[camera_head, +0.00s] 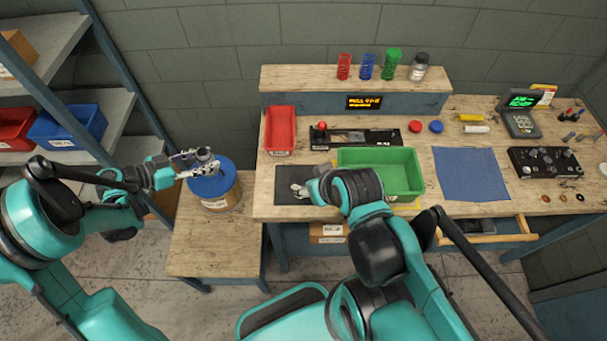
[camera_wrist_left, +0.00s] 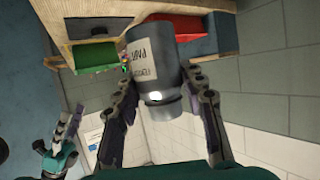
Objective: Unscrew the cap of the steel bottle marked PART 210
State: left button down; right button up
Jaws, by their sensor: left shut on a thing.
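My left gripper (camera_head: 192,160) is at the left of the head view, above the blue lid of a drum. It is shut on a grey steel bottle (camera_wrist_left: 155,62). In the left wrist view the bottle has a pale label reading PART; its number is not legible. The bottle's narrower end (camera_wrist_left: 160,105) points back toward my wrist, between the fingers (camera_wrist_left: 163,118). I cannot tell the cap apart from the neck. In the head view the bottle (camera_head: 205,154) is small and partly hidden. My right gripper (camera_head: 303,189) is over a dark mat, partly hidden by its arm.
The drum (camera_head: 226,196) stands on a low wooden table (camera_head: 215,246). The workbench holds a red bin (camera_head: 280,128), a green bin (camera_head: 383,160), a blue mat (camera_head: 471,174) and a control box (camera_head: 545,161). A shelf rack (camera_head: 105,110) stands at left.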

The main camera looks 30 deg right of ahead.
pick_arm(q)
jog(key=shift+r+p, duration=0.5)
jog(key=shift+r, duration=0.25)
pick_arm(e)
jog(key=shift+s+d, duration=0.55)
jog(key=shift+s, duration=0.05)
pick_arm(q)
notch_tip(320, 180, up, 12)
jog(key=p, duration=1.2)
jog(key=shift+r, duration=0.25)
pick_arm(e)
notch_tip(320, 180, up, 12)
pick_arm(q)
jog(key=shift+f, duration=0.1)
